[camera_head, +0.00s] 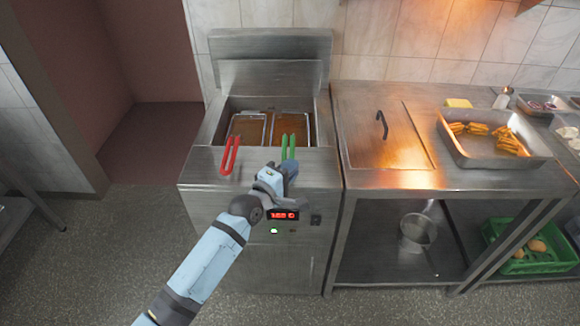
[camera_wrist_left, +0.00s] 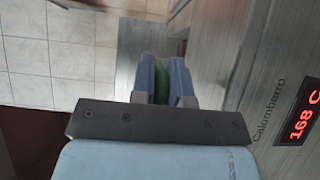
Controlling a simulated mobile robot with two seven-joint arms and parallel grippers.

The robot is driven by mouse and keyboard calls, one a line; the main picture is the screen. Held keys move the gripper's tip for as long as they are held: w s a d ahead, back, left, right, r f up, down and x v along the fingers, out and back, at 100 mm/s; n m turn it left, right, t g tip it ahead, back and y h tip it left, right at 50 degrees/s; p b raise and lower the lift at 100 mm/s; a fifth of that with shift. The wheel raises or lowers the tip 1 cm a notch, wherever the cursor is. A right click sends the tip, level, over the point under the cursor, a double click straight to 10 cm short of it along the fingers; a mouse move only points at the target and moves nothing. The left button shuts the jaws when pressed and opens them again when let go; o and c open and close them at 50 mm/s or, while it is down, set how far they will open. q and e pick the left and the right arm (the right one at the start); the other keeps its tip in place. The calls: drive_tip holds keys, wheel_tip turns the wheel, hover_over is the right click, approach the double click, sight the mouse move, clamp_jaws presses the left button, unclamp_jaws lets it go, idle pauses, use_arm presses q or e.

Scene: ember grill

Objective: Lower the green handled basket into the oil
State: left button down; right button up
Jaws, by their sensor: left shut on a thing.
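The fryer (camera_head: 205,165) stands in the middle of the head view, with brown oil in its vat. Two wire baskets sit side by side in the vat. The left basket has a red handle (camera_head: 230,155). The right basket (camera_head: 292,128) has a green handle (camera_head: 288,147) that rises at the front edge. My left gripper (camera_head: 287,168) is at the lower end of the green handle. In the left wrist view its fingers (camera_wrist_left: 164,82) are closed with the green handle (camera_wrist_left: 160,84) between them. How deep the baskets sit is hard to tell. My right gripper is not in view.
A steel counter with a lidded section (camera_head: 385,150) adjoins the fryer on the right. A steel tray (camera_head: 490,158) of orange-yellow food rests on it. The fryer's red display (camera_wrist_left: 303,112) reads 168 C. A green crate (camera_head: 515,262) is on the shelf below. Floor at the left is clear.

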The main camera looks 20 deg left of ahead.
use_arm(q)
drive_tip(key=shift+f+b, duration=0.35)
drive_tip(key=shift+f, duration=0.3)
idle(0.4)
drive_tip(key=c, duration=1)
unclamp_jaws()
drive_tip(key=shift+c, duration=0.2)
drive_tip(key=shift+f, duration=0.1)
drive_tip(key=v, duration=1.4)
drive_tip(key=s+d+f+m+g+y+p, duration=0.1)
drive_tip(key=s+f+m+g+p, duration=0.2)
drive_tip(key=s+m+p, duration=0.2)
drive_tip(key=s+d+f+m+g+y+p, duration=0.1)
drive_tip(key=s+m+p, duration=0.5)
drive_tip(key=s+m, duration=0.6)
wheel_tip(320, 180, down, 3)
drive_tip(key=shift+s+d+f+g+y, duration=0.15)
drive_tip(key=shift+d+g+y, duration=0.3)
drive_tip(key=shift+g, duration=0.55)
